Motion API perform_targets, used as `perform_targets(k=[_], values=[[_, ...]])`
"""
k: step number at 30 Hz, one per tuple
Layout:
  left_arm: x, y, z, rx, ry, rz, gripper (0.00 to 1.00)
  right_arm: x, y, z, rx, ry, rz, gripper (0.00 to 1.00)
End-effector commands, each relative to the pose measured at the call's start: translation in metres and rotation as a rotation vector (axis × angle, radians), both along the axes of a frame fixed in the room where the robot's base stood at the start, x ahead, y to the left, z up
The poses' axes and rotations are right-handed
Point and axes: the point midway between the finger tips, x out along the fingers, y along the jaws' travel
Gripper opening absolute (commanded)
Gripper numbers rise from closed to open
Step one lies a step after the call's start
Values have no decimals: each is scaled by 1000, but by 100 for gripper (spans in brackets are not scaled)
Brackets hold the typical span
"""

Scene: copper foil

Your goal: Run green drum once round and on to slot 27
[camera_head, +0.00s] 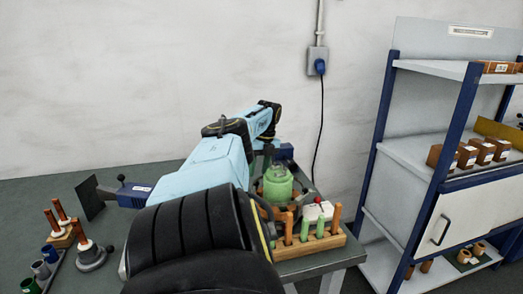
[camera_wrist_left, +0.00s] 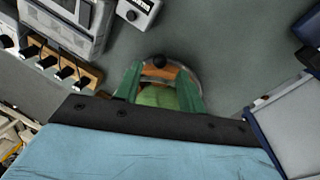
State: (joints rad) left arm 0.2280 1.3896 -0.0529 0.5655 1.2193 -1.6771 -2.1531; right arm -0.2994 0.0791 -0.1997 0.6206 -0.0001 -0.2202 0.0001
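The green drum (camera_head: 278,185) stands at the right end of the bench, behind a wooden peg rack, with a paler, clear-looking top. My left arm reaches out to it from the left. In the left wrist view the drum (camera_wrist_left: 158,97) lies between the two green fingers of my left gripper (camera_wrist_left: 159,84), filling the gap between them with no clear space at its sides. A round holder with an orange-brown part and a black knob (camera_wrist_left: 158,61) shows just beyond the fingertips. I cannot read any slot number. My right gripper is not in view.
The wooden rack (camera_head: 312,247) with orange and green pegs stands close in front of the drum. A white box with a red knob (camera_head: 318,211) is beside it. A blue-framed shelf (camera_head: 381,150) stands at right. Stands with pegs (camera_head: 91,257) are at left.

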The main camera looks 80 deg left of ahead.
Motion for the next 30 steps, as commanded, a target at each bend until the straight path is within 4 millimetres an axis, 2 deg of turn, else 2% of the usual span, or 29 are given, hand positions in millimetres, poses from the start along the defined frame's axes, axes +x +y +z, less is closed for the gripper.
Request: perform_targets(k=[3,15,22,30], values=[[5,1,18,0,-7,1,39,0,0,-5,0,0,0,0],[11,3,53,-3,-6,0,39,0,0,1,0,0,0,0],[12,4,66,-2,-2,1,39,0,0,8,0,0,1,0],[13,5,70,-3,1,-1,39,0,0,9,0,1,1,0]])
